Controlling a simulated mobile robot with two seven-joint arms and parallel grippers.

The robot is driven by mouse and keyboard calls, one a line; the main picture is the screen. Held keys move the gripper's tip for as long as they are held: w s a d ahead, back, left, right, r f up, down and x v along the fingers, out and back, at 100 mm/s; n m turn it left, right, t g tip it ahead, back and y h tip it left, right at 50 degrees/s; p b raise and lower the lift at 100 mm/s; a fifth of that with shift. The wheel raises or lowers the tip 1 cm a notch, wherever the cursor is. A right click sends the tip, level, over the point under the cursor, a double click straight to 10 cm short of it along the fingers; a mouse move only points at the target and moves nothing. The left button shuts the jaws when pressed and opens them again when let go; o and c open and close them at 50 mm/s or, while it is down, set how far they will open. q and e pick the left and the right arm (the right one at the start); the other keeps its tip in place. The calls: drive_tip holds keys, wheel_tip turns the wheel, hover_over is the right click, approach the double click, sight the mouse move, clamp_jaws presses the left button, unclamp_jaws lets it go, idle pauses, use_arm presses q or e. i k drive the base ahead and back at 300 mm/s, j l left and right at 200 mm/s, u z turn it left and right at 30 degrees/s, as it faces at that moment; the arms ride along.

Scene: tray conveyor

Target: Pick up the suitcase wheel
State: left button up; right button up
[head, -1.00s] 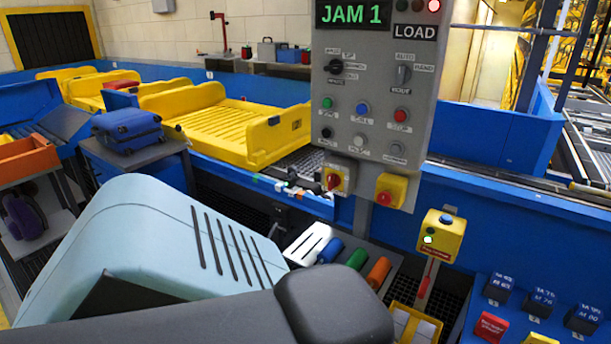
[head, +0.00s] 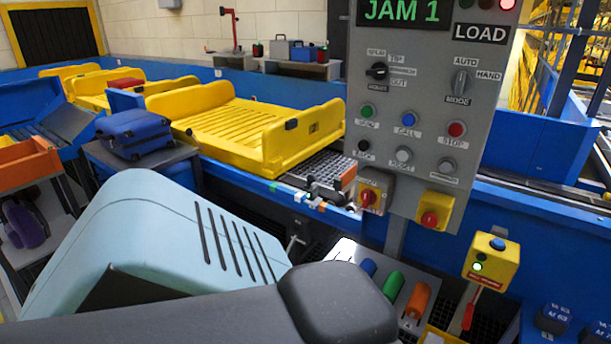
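I cannot make out the suitcase wheel for certain. A small dark object (head: 322,190) lies at the conveyor edge, beside a grey grid plate (head: 318,170) just right of the nearest yellow tray (head: 228,152); it is too small to identify. A blue suitcase (head: 136,133) lies on a dark stand at the left, and no loose wheel shows beside it. Neither of my grippers is in view. My own pale blue body and dark arm link fill the lower left and hide what is behind them.
A grey control panel (head: 425,112) reading JAM 1 stands at right centre, with a red-and-yellow switch (head: 370,197) below it. A yellow button box (head: 492,262) stands lower right. Blue, green (head: 390,285) and orange (head: 417,299) handles lie near the front. Blue conveyor walls run across.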

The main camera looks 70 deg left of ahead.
sight(311, 178)
drive_tip(key=k+j, duration=0.1)
drive_tip(key=j, duration=0.55)
drive_tip(key=k+j, duration=0.1)
drive_tip(key=j, duration=1.2)
drive_tip(key=k+j, duration=0.15)
drive_tip(key=j, duration=0.5)
drive_tip(key=k+j, duration=0.1)
drive_tip(key=j, duration=0.6)
drive_tip(key=k+j, duration=0.1)
drive_tip(key=j, duration=0.55)
